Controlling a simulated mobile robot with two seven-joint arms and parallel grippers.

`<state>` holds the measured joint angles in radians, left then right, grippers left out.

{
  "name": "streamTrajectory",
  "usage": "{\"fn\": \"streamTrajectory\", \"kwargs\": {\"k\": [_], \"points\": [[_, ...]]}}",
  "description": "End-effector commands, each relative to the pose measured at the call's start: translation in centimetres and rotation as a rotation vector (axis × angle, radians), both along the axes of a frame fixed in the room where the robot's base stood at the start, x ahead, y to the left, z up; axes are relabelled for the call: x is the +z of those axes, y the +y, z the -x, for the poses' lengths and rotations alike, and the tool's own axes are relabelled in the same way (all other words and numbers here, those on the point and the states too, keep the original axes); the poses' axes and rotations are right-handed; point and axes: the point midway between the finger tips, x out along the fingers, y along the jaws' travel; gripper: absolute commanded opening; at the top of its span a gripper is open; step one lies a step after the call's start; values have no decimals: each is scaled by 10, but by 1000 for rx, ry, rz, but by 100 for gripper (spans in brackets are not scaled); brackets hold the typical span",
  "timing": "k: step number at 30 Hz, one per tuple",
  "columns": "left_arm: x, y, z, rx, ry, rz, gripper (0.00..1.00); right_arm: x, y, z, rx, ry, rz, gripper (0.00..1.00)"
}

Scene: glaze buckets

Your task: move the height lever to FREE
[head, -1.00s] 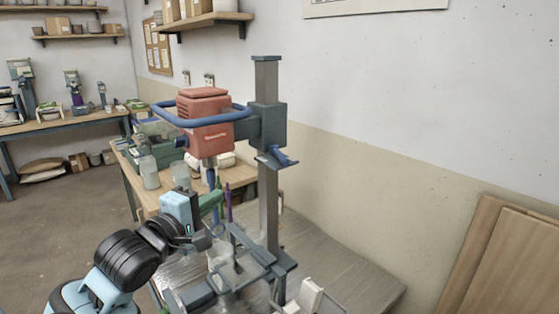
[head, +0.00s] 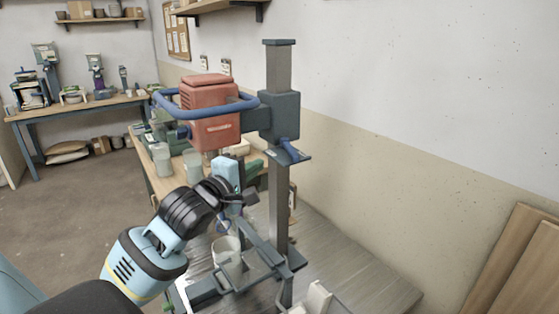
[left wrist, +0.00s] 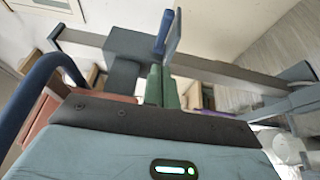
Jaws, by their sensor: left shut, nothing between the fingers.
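The height lever (head: 293,152) is a small blue lever with a plate beside it, low on the grey-blue carriage (head: 280,115) of the mixer stand. No FREE mark is readable. In the left wrist view the blue lever (left wrist: 163,32) and its plate stand just beyond my green fingertips. My left gripper (head: 252,170) is shut and empty, below the carriage and left of the lever in the head view; its fingers (left wrist: 160,85) lie together in the left wrist view. I cannot tell whether they touch the lever. My right gripper is not in view.
The red mixer motor (head: 210,112) with its blue loop handle (head: 182,113) hangs left of the upright post (head: 278,205). A translucent bucket (head: 228,253) stands in the frame below. A bench with jars (head: 162,158) is behind. The wall is on the right.

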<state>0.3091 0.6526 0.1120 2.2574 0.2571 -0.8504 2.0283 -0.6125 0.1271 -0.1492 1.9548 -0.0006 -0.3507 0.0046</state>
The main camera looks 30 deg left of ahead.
Motion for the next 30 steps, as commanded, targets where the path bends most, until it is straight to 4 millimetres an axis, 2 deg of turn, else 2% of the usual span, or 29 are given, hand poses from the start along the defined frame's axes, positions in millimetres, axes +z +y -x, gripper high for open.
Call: {"fn": "streamTrajectory", "kwargs": {"k": [6,12,18,30], "points": [[2,0,-39,0,-3,-2,0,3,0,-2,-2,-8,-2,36],[2,-19,-55,0,-3,0,0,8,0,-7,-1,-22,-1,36],[1,-26,-63,0,-1,-1,0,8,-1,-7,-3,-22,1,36],[0,-27,-64,3,0,0,0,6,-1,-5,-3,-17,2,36]]}}
